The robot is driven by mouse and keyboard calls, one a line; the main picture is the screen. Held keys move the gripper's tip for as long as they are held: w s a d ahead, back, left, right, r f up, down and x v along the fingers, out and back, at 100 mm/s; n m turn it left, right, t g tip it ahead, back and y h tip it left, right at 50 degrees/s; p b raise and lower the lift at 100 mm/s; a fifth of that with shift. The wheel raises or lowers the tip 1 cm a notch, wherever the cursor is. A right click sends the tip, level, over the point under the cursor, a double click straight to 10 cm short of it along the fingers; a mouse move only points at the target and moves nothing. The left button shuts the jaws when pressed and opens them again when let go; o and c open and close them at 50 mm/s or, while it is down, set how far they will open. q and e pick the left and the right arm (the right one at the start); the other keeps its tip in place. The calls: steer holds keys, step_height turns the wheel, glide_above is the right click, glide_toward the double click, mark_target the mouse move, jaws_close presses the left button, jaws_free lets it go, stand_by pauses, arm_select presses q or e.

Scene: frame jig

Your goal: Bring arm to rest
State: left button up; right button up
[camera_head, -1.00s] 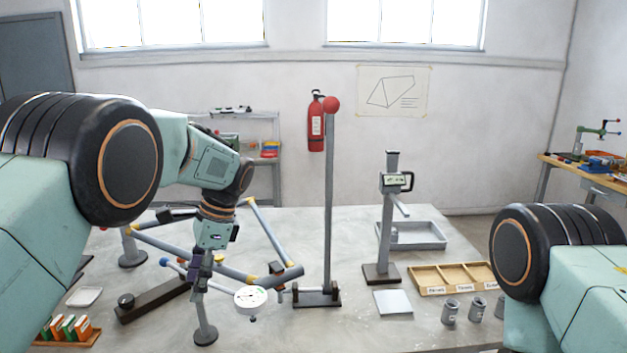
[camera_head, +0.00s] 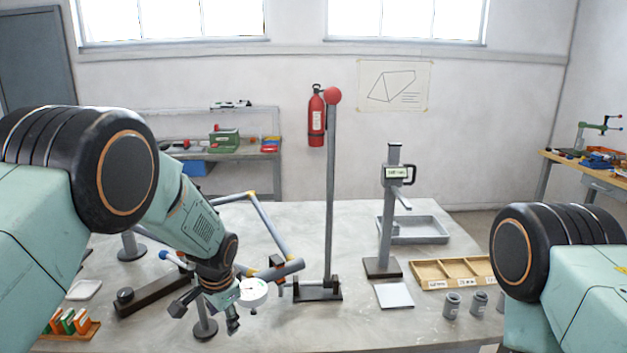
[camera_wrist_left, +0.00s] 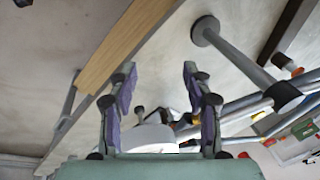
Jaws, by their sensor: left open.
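My left arm comes in from the left and bends down over the bench. Its gripper (camera_head: 232,322) hangs low in front of the bike-like tube frame (camera_head: 268,226), near the white dial gauge (camera_head: 254,293). In the left wrist view the gripper (camera_wrist_left: 158,78) has its two purple-lined fingers apart with nothing between the tips. A white round part (camera_wrist_left: 150,138) shows behind the fingers, close to the palm. My arm hides part of the frame. Of my right arm only the upper part shows at the right edge; its gripper is out of view.
A tall post with a red ball (camera_head: 331,97) and a height gauge (camera_head: 394,176) stand on the bench (camera_head: 350,225). A grey tray (camera_head: 420,231), a wooden divided box (camera_head: 452,272) and several small cans are at right. Orange and green boxes (camera_head: 68,322) are at front left.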

arm_select(q)
steer(key=s+a+f+n+h+b, duration=0.1)
steer(key=s+f+n+b, duration=0.45)
steer(key=s+f, duration=1.25)
steer(key=s+a+f+n+g+b, duration=0.1)
steer(key=s+f+b, duration=0.4)
steer(key=s, duration=0.8)
steer(key=s+a+f+n+g+b, duration=0.1)
steer(key=s+f+b, duration=0.5)
steer(key=s, duration=0.6)
step_height(320, 180, down, 2)
steer(key=shift+s+f+n+g, duration=0.2)
steer(key=shift+s+n+g, duration=0.2)
steer(key=shift+n+g, duration=0.1)
steer(key=shift+s+a, duration=0.1)
steer(key=shift+s, duration=0.05)
